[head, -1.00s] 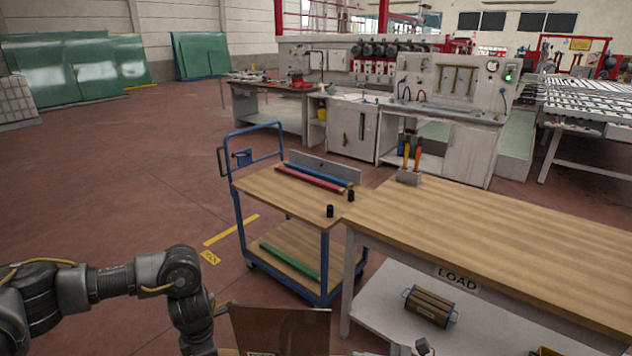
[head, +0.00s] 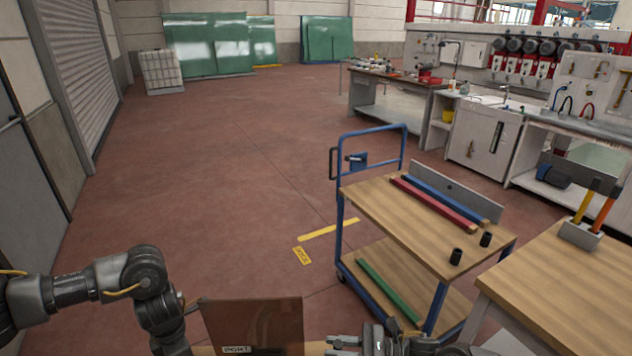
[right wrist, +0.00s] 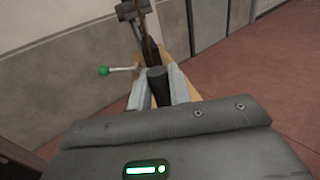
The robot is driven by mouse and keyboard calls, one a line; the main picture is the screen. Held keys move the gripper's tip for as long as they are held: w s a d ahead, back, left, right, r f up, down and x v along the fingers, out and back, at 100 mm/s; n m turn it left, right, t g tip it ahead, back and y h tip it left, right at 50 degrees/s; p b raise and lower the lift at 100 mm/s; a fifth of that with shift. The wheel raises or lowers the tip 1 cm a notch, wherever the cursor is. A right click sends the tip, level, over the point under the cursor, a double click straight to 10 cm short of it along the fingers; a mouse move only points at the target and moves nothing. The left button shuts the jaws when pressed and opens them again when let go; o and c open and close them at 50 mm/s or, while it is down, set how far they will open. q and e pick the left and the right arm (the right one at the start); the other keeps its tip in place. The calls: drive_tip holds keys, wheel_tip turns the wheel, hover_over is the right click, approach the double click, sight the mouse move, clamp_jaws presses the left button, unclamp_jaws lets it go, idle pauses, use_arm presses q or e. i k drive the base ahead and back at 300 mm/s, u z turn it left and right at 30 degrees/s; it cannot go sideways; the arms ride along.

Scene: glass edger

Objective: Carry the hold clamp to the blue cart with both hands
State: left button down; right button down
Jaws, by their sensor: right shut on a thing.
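The hold clamp shows in part at the bottom of the head view as a light wooden bar (head: 315,348). A brown panel (head: 255,322) with a white label stands by it. In the right wrist view the clamp has a dark round handle (right wrist: 158,88) and a green-knobbed lever (right wrist: 103,71). My right gripper (right wrist: 158,100) is shut on that handle; it also shows at the bottom of the head view (head: 372,345). My left gripper (right wrist: 135,10) is by the bar's far end, its jaws unclear. The blue cart (head: 425,215) stands ahead to the right.
The cart's top holds a red bar (head: 433,203), a blue bar (head: 445,200) and two black cylinders (head: 456,256). A green bar (head: 388,292) lies on its lower shelf. A wooden-topped table (head: 560,290) is right of the cart. Red floor is clear to the left.

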sight(402, 215)
drive_tip(key=u, duration=0.25)
drive_tip(key=i, duration=2.2)
drive_tip(key=z, duration=0.8)
drive_tip(key=i, duration=0.65)
drive_tip(key=z, duration=1.2)
drive_tip(key=i, duration=0.55)
drive_tip(key=z, duration=0.45)
